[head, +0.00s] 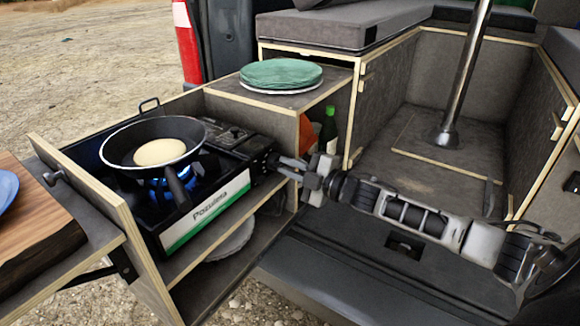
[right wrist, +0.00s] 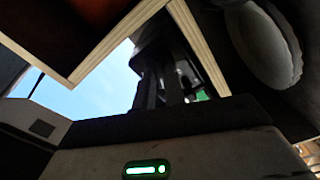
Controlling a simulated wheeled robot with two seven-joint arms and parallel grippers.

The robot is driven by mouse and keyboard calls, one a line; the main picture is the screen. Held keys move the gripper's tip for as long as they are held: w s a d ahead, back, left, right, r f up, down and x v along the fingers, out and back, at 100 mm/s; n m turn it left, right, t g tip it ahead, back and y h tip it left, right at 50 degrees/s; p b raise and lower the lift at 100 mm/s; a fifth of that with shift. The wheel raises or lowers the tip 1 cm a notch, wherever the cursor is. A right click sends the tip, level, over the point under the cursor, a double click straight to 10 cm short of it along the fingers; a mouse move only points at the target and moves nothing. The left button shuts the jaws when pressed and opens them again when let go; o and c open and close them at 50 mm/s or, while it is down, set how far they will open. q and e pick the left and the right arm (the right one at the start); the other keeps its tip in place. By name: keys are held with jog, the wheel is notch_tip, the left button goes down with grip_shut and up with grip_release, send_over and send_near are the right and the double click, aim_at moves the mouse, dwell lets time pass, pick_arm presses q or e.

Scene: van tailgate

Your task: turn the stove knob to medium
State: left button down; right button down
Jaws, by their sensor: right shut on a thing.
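The black camping stove (head: 205,207) sits in the pull-out drawer, with a white and green label on its front. A frying pan (head: 125,147) with a pale round pancake (head: 160,152) stands on it over a blue flame (head: 160,184). My right gripper (head: 278,163) reaches in from the right and is shut on the stove knob at the stove's right end. The fingers hide most of the knob, so its setting cannot be read. In the right wrist view the dark fingers (right wrist: 170,88) show against the stove's end. My left gripper is not in view.
A green folded cloth or plate stack (head: 281,74) lies on the cabinet top behind the stove. A green bottle (head: 328,131) stands beside the cabinet. A plate (head: 232,240) lies on the shelf below. A metal pole (head: 465,75) rises from the van floor.

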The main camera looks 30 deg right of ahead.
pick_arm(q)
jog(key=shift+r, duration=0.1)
pick_arm(e)
jog(key=c, duration=1.5)
grip_release()
jog(key=shift+o, duration=0.2)
pick_arm(q)
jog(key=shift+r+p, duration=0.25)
jog(key=shift+p, duration=0.6)
pick_arm(e)
jog(key=v, duration=1.6)
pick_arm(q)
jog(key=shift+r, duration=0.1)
